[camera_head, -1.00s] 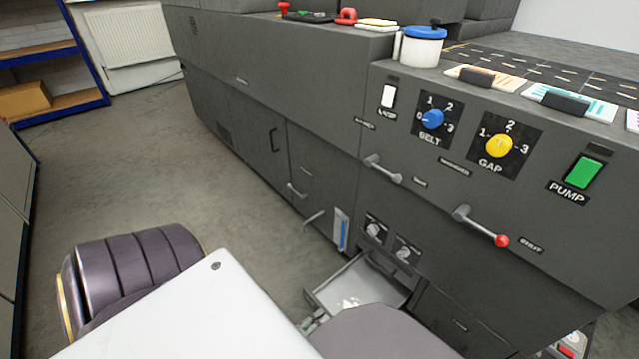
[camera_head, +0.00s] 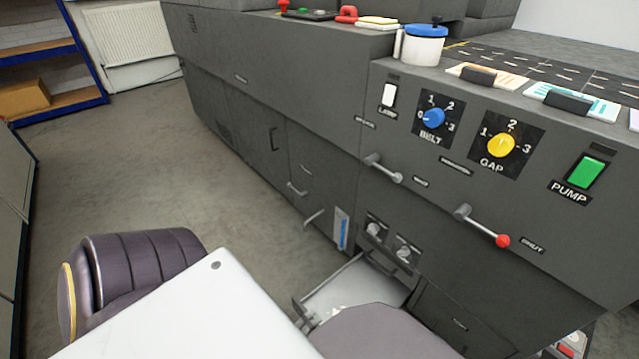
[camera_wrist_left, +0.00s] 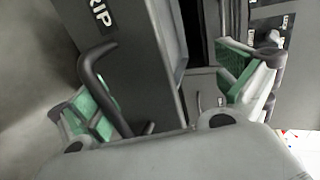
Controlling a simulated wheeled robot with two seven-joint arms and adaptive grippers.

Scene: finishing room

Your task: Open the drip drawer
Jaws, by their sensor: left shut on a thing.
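The drip drawer (camera_head: 348,284) is a pale tray pulled out low from the dark machine, with some small white marks or bits inside in the head view. In the left wrist view its dark front panel (camera_wrist_left: 140,65) carries a label ending "RIP" and a curved dark bar handle (camera_wrist_left: 90,75). My left gripper (camera_wrist_left: 168,95) has its green-padded fingers on either side of the drawer front and handle, shut on the drawer. In the head view the left gripper (camera_head: 303,314) is mostly hidden behind my arm. The exact contact is hidden. My right gripper is not in view.
Above the drawer are two small knobs (camera_head: 403,252), a red-tipped lever (camera_head: 485,228) and a grey handle (camera_head: 383,169). A blue-lidded pot (camera_head: 423,47) stands on top of the machine. The floor (camera_head: 190,170) to the left is clear.

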